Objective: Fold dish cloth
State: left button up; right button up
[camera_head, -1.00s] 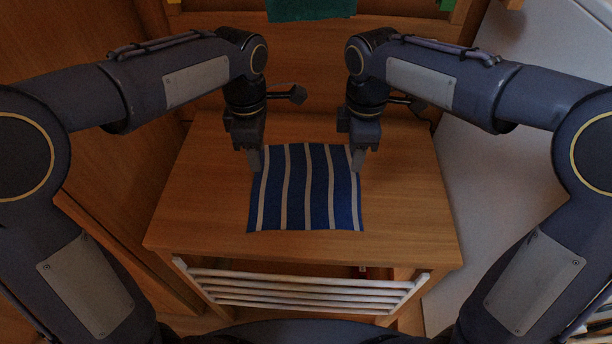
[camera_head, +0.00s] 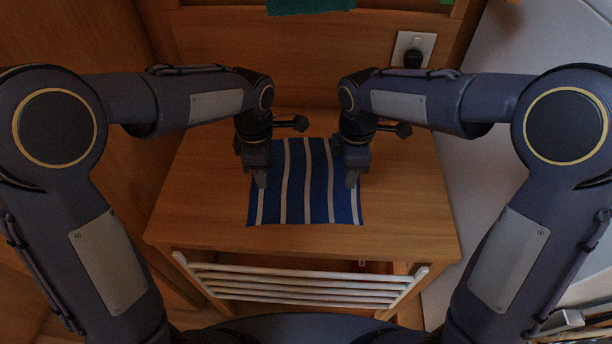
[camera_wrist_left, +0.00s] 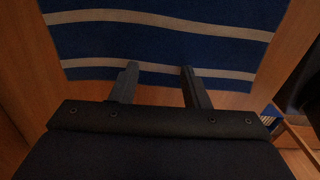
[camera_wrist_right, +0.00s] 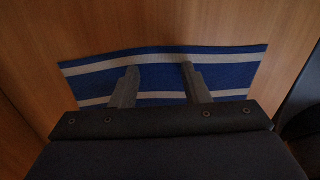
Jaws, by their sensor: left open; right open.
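The dish cloth (camera_head: 306,197), blue with pale stripes, lies spread on the wooden table top. It also shows in the left wrist view (camera_wrist_left: 170,48) and the right wrist view (camera_wrist_right: 170,78). My left gripper (camera_head: 260,182) is over the cloth's left side, and in its wrist view the open, empty fingers (camera_wrist_left: 160,82) point at the cloth near one edge. My right gripper (camera_head: 352,182) is over the cloth's right side, and its open, empty fingers (camera_wrist_right: 160,84) overlap the cloth in its wrist view. I cannot tell whether the fingertips touch the cloth.
The table top (camera_head: 200,215) is clear around the cloth. A white slatted rack (camera_head: 300,285) sits below its front edge. A wooden panel with a wall socket (camera_head: 413,50) stands behind. A pale surface (camera_head: 530,120) is at the right.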

pick_arm(q)
jog(key=shift+f, duration=0.15)
pick_arm(e)
jog(key=shift+f, duration=0.15)
pick_arm(q)
jog(key=shift+c, duration=0.2)
pick_arm(e)
jog(key=shift+c, duration=0.2)
pick_arm(q)
grip_shut()
pick_arm(e)
grip_shut()
